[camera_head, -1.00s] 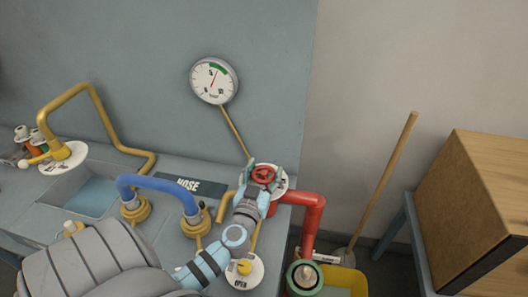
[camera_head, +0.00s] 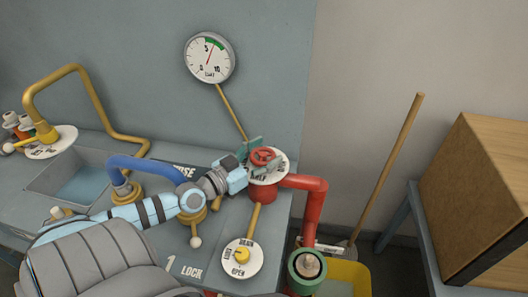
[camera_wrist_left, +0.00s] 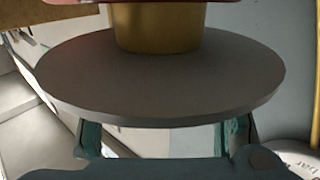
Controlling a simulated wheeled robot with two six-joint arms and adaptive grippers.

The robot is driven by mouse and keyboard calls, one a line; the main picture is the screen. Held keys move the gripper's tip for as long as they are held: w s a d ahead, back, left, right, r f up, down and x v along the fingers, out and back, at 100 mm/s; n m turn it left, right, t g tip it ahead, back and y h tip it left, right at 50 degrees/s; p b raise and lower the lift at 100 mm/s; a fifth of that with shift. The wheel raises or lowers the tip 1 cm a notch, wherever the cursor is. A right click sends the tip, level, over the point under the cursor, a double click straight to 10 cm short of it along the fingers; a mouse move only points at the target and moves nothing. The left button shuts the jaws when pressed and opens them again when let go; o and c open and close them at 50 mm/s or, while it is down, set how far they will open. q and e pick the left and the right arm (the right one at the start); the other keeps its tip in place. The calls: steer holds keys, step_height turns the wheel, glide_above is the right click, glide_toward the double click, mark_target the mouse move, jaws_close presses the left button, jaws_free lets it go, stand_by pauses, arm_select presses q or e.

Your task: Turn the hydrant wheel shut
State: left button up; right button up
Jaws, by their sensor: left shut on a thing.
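The red hydrant wheel (camera_head: 264,155) sits above a round white label disc (camera_head: 282,163) on top of a red pipe (camera_head: 313,207), near the bench's right corner. My left gripper (camera_head: 259,156) reaches it from the left, its teal fingers on either side of the wheel, shut on it. In the left wrist view, a grey disc (camera_wrist_left: 160,85) with a brass stem (camera_wrist_left: 157,28) hides the ends of my left gripper's fingers (camera_wrist_left: 164,134). The wheel's grip points are not clear there. My right gripper is not in view.
A pressure gauge (camera_head: 210,58) hangs on the wall, its needle near the green band. A blue hose pipe (camera_head: 145,165) and a lever with a label disc (camera_head: 242,260) are close to my left arm. A broom handle (camera_head: 395,155) and wooden box (camera_head: 480,200) stand right.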

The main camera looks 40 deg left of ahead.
mark_target(252, 161)
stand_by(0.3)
arm_select(q)
steer(key=o, duration=1.2)
steer(key=s, duration=0.5)
steer(key=s+a, duration=0.1)
steer(key=s, duration=0.1)
steer(key=shift+s, duration=0.2)
